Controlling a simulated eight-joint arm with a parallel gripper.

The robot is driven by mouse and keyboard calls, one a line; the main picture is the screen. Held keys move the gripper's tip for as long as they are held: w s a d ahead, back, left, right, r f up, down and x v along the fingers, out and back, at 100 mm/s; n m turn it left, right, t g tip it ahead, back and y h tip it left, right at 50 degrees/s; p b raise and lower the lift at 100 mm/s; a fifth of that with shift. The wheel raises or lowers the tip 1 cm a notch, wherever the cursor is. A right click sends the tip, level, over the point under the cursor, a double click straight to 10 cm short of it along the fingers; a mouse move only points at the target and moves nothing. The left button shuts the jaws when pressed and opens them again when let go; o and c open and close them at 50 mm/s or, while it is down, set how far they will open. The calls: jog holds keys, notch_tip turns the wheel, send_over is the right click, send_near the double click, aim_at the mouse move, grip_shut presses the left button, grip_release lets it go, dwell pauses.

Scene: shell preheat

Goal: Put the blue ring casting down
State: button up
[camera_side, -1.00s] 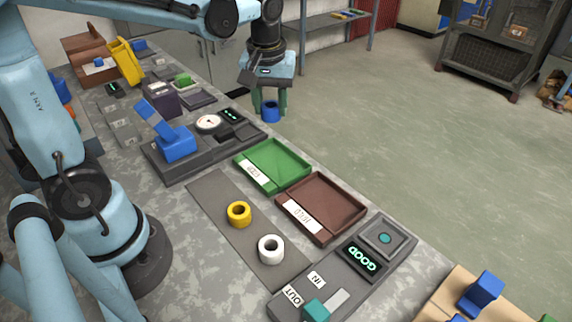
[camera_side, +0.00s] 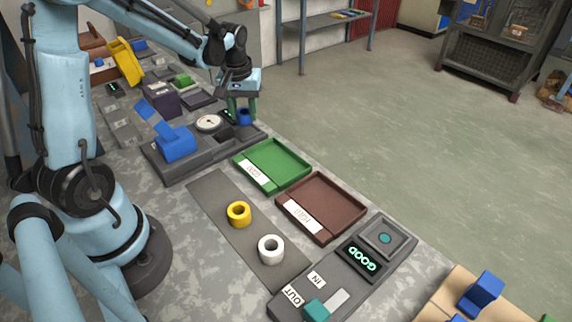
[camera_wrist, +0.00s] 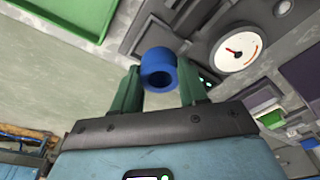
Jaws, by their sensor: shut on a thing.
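The blue ring casting (camera_side: 244,117) is held between the green fingers of my gripper (camera_side: 243,108), above the far right part of the grey gauge station (camera_side: 190,165). In the wrist view the blue ring (camera_wrist: 158,68) sits between the two green fingertips (camera_wrist: 157,88), with its hole showing. The ring looks clear of the station surface, though its exact height is hard to tell. A yellow ring (camera_side: 238,214) and a white ring (camera_side: 271,249) stand on the dark strip (camera_side: 208,190).
A green tray (camera_side: 272,163) and a brown tray (camera_side: 325,205) lie nearer along the bench edge. A round dial (camera_side: 208,122) and a blue lever block (camera_side: 177,145) stand on the station left of my gripper. A panel reading GOOD (camera_side: 362,257) is at the front.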

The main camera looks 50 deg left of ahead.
aim_at(246, 131)
jog(key=shift+f, duration=1.5)
jog(key=o, duration=1.1)
jog(key=shift+f, duration=0.1)
notch_tip(246, 131, up, 12)
jog(key=s+d, duration=0.1)
jog(key=shift+s+d+f+m+t+h, duration=0.15)
jog(key=shift+s+d+m+t, duration=1.05)
jog(key=shift+d, duration=1.45)
jog(key=shift+s+d+m+t+h, duration=0.25)
jog(key=shift+s+d+m+t, duration=0.55)
jog(key=shift+s+d+m, duration=1.35)
jog(key=shift+s+d+f+m+t+h, duration=0.1)
jog(key=shift+s+d+m+t+h, duration=0.2)
jog(key=shift+d+m+t, duration=1.85)
